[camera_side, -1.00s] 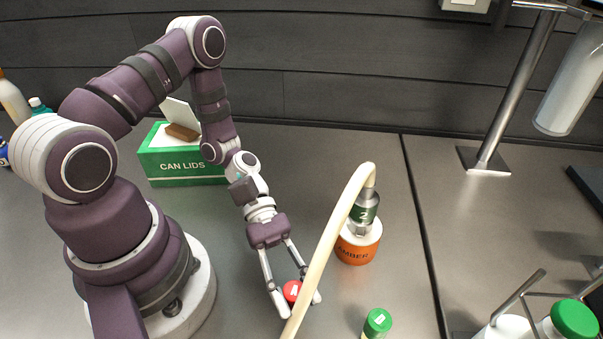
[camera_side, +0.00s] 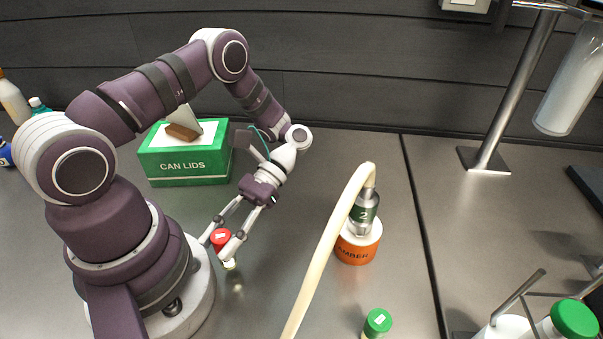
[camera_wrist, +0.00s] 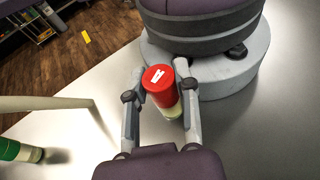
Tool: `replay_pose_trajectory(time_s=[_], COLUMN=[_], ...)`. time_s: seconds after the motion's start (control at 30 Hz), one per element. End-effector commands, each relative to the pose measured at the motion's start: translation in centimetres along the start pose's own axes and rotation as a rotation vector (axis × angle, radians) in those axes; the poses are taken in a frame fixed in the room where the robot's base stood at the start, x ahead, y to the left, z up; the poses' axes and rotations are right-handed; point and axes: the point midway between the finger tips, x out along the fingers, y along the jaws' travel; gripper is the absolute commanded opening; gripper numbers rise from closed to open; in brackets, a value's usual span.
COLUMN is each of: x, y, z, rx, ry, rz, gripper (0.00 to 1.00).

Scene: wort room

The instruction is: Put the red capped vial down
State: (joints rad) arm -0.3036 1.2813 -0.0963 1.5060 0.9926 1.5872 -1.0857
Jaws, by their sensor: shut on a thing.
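The red capped vial (camera_side: 221,238) is held between the fingers of my gripper (camera_side: 219,245), close to my own base. In the wrist view the red capped vial (camera_wrist: 162,88) stands between both fingers of my gripper (camera_wrist: 164,90). A faint dark shadow lies on the bench just below the vial, and it seems to be a little above the surface.
A green CAN LIDS box (camera_side: 186,155) stands behind. The orange AMBER container (camera_side: 358,245) with a pale hose (camera_side: 327,245) is to the right. A green capped vial (camera_side: 377,322) stands at the front. The bench (camera_side: 265,290) between gripper and hose is clear.

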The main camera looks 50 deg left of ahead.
Motion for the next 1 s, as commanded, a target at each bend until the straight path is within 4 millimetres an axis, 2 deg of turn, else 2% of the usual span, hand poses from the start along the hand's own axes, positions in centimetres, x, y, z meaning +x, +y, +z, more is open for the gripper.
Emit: replay_pose_trajectory(time_s=[0.1, 0.2, 0.37, 0.47, 0.53, 0.67, 0.8, 0.9, 1.0], x=[-1.1, -2.4, -4.6, -6.6, -8.6, -13.0, -17.3, -19.2, -20.0], y=[-3.4, -5.4, -7.6, -8.9, -9.6, -9.8, -8.7, -7.8, -7.2], z=[-1.2, -1.7, -2.4, -3.0, -3.2, -2.7, -1.5, -0.7, -0.7], rx=[0.083, 0.141, 0.212, 0.257, 0.299, 0.386, 0.470, 0.512, 0.534], ry=[0.004, 0.003, 0.004, 0.003, 0.004, 0.004, 0.005, 0.004, 0.002], rz=[-0.257, -0.420, -0.615, -0.749, -0.866, -1.103, -1.324, -1.428, -1.479], gripper=[0.00, 0.00, 0.00, 0.00, 0.00, 0.00, 0.00, 0.00, 0.00])
